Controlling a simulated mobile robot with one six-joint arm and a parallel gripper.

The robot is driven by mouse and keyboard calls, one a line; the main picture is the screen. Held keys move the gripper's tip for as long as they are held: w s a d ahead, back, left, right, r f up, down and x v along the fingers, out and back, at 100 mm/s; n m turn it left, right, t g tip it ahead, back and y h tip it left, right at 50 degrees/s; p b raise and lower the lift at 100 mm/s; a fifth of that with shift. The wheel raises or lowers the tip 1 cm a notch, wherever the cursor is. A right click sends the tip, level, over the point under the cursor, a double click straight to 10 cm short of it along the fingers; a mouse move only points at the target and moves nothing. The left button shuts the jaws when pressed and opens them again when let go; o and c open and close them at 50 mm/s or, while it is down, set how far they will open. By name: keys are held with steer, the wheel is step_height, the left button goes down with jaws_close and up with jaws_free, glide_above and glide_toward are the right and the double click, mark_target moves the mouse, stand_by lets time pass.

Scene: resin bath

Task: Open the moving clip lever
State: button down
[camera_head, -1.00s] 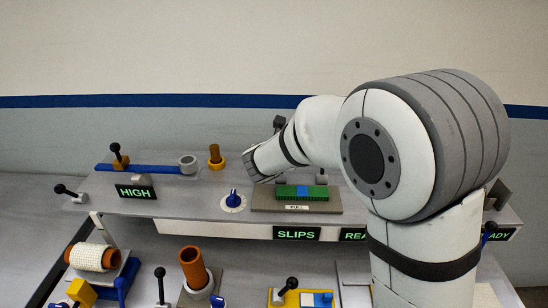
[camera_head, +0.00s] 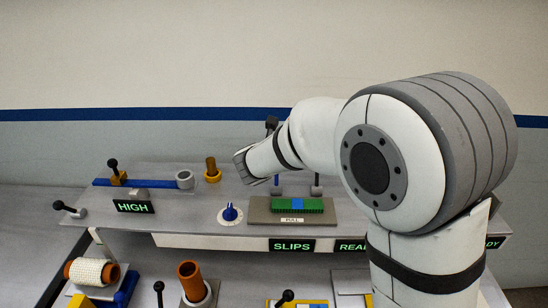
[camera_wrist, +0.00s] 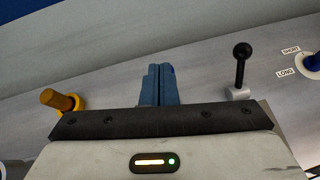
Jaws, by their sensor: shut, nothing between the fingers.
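In the wrist view my gripper (camera_wrist: 158,70) is shut, its two blue fingers together and empty. A lever with a black ball knob on a pale base (camera_wrist: 240,72) stands to its right, apart from the fingers. A yellow block with a black knob (camera_head: 117,174) sits on a blue rail (camera_head: 160,184) at the back left of the shelf in the head view. No label names the moving clip lever, so I cannot tell which lever it is. My wrist hides part of the shelf behind it.
An orange peg in a yellow cup (camera_wrist: 62,101) stands left of the fingers. A blue dial (camera_head: 230,211) and a green-and-blue block on a brown plate (camera_head: 298,206) are on the shelf.

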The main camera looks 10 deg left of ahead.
steer(key=r+p, duration=0.1)
steer(key=s+r+p, duration=0.1)
steer(key=r, duration=0.1)
steer(key=s+r+p, duration=0.1)
steer(key=r, duration=0.1)
steer(key=shift+a+r, duration=0.1)
steer(key=shift+a, duration=0.25)
